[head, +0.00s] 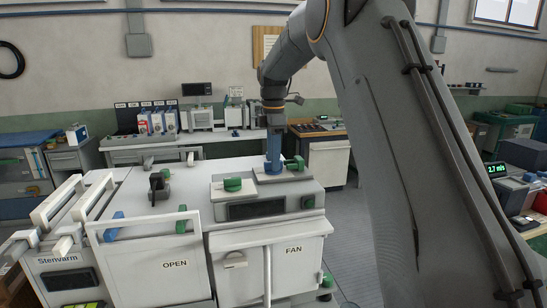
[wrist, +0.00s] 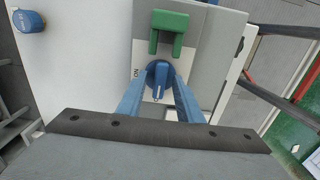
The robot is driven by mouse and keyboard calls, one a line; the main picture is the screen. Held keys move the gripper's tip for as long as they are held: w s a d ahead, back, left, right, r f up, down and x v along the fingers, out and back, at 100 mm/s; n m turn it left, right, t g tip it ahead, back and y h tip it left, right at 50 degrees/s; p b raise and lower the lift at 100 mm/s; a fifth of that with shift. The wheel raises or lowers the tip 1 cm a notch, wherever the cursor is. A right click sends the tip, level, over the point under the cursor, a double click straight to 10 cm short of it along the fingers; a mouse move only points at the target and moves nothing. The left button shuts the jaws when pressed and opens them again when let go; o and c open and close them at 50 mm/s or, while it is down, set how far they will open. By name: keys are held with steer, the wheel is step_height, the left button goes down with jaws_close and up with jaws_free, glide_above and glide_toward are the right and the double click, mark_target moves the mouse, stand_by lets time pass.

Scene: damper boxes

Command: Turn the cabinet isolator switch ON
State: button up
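The isolator switch is a round blue knob (wrist: 160,76) with a raised bar, on a light plate on the cabinet's grey top. The bar lies roughly along the line between the fingers. An "ON" label is printed left of the knob in the wrist view. My gripper (wrist: 161,84) has blue fingers on either side of the knob, with a gap to the bar. It looks open, though fingertip contact is unclear. In the head view my gripper (head: 273,168) points down over the right part of the cabinet (head: 165,258), hiding the knob.
A green bracket-shaped part (wrist: 168,28) stands just beyond the knob. Another blue knob (wrist: 28,21) is at the upper left of the wrist view.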

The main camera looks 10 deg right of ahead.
jaws_close()
steer(key=shift+m, duration=0.3)
steer(key=m, duration=0.9)
steer(key=shift+b, duration=0.35)
steer(key=m, duration=0.4)
steer(key=shift+r, duration=0.1)
steer(key=shift+m, duration=2.1)
